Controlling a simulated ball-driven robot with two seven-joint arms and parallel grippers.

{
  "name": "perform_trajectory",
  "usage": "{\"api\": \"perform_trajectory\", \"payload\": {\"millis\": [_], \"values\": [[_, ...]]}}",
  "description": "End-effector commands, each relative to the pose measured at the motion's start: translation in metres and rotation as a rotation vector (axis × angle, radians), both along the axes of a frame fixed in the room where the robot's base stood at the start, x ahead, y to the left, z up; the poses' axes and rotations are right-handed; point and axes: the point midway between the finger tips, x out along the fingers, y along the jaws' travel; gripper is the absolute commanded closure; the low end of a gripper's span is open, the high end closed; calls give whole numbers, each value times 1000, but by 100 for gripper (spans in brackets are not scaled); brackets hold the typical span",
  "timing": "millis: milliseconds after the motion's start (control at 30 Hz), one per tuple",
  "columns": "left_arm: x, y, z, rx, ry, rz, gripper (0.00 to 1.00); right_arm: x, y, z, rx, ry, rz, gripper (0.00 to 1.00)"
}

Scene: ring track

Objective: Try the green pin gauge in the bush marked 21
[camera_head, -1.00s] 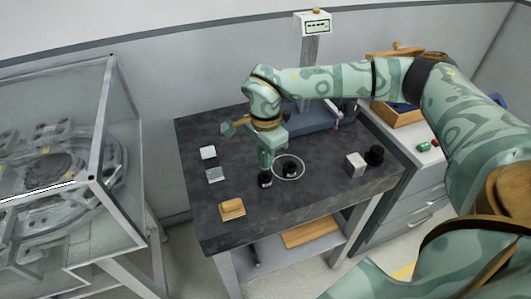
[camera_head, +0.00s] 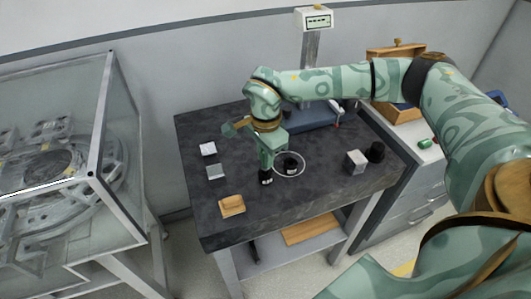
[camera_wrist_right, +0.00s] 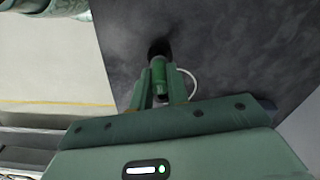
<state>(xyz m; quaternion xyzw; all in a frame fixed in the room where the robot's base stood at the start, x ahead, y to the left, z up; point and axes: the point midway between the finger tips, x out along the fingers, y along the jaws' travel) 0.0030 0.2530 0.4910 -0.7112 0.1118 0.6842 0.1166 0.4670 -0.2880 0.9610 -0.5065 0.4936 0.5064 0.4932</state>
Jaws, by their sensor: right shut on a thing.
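My right gripper (camera_head: 266,163) points down over the dark table and is shut on a green cylinder, the green pin gauge (camera_wrist_right: 159,77), which shows between the fingers in the wrist view. A small black piece with a pale mark (camera_head: 266,179) is directly below the fingers. It shows as a dark round shape beyond the pin (camera_wrist_right: 158,47). I cannot tell whether the pin is in it or above it. Another black round piece (camera_head: 291,165) stands inside a white ring on the table. Number 21 is not readable on any piece. My left gripper is out of view.
On the table (camera_head: 210,225) are a tan block (camera_head: 232,206), two small plates (camera_head: 216,172), a grey cube (camera_head: 356,161) and a black cylinder (camera_head: 376,152). A small green piece (camera_head: 424,144) lies on the cabinet at right. A glass case (camera_head: 60,120) stands at left.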

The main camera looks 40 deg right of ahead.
Motion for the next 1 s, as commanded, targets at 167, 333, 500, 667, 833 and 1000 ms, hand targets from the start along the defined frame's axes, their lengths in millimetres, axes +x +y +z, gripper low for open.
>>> {"api": "perform_trajectory", "payload": {"millis": [167, 333, 500, 667, 833, 1000], "values": [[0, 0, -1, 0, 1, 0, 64, 0, 0, -4, 0, 1, 0, 100], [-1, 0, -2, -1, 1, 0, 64, 0, 0, -7, 0, 1, 0, 100], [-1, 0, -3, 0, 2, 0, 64, 0, 0, -11, 0, 1, 0, 100], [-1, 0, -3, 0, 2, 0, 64, 0, 0, -14, 0, 1, 0, 100], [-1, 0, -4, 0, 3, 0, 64, 0, 0, -17, 0, 1, 0, 100], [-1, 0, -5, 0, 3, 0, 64, 0, 0, -21, 0, 1, 0, 100]]}}
